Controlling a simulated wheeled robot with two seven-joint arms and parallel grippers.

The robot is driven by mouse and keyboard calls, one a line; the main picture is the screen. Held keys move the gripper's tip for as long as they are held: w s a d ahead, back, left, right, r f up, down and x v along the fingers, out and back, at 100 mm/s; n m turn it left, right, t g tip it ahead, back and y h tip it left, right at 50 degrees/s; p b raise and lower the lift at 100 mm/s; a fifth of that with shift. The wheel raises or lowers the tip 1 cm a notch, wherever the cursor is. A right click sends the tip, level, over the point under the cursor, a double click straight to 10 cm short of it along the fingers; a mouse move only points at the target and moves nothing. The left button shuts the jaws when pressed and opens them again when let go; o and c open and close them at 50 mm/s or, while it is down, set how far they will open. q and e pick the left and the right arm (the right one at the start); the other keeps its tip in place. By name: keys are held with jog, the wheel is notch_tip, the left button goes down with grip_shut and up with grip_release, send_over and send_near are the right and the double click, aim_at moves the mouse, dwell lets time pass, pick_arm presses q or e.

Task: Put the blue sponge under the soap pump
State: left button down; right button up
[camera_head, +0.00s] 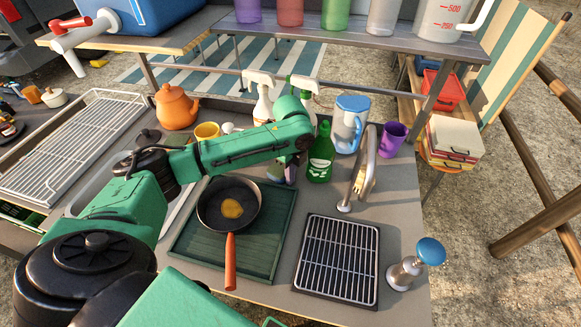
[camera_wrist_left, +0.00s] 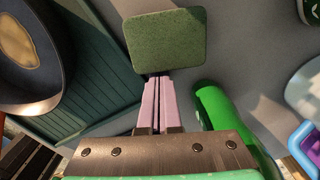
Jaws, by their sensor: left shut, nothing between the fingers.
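My left gripper (camera_head: 290,172) reaches down over the counter behind the pan, partly hidden by its own wrist. In the left wrist view its pink fingers (camera_wrist_left: 160,105) are closed together with nothing between them. Their tips are at the near edge of a flat green, rough-textured pad (camera_wrist_left: 165,40); whether they touch it I cannot tell. I see no clearly blue sponge. Two white bottles with pump or trigger heads (camera_head: 262,100) (camera_head: 305,86) stand behind my arm, partly hidden; which is the soap pump I cannot tell. My right gripper is not in view.
A green bottle (camera_head: 321,155) stands close right of my gripper. A pan (camera_head: 215,208) sits on a green board (camera_head: 262,262). A jug (camera_head: 348,125), purple cup (camera_head: 393,139), tap (camera_head: 365,170), grill rack (camera_head: 338,260) and blue-topped metal item (camera_head: 405,273) lie to the right.

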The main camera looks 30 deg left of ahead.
aim_at(281, 170)
pick_arm(q)
jog(key=a, duration=0.1)
jog(key=a+p, duration=0.1)
jog(key=a, duration=0.1)
jog(key=shift+w+a+r+p, duration=0.1)
jog(key=shift+w+r+p, duration=0.05)
jog(key=shift+w+p, duration=0.2)
jog(key=shift+a, duration=0.2)
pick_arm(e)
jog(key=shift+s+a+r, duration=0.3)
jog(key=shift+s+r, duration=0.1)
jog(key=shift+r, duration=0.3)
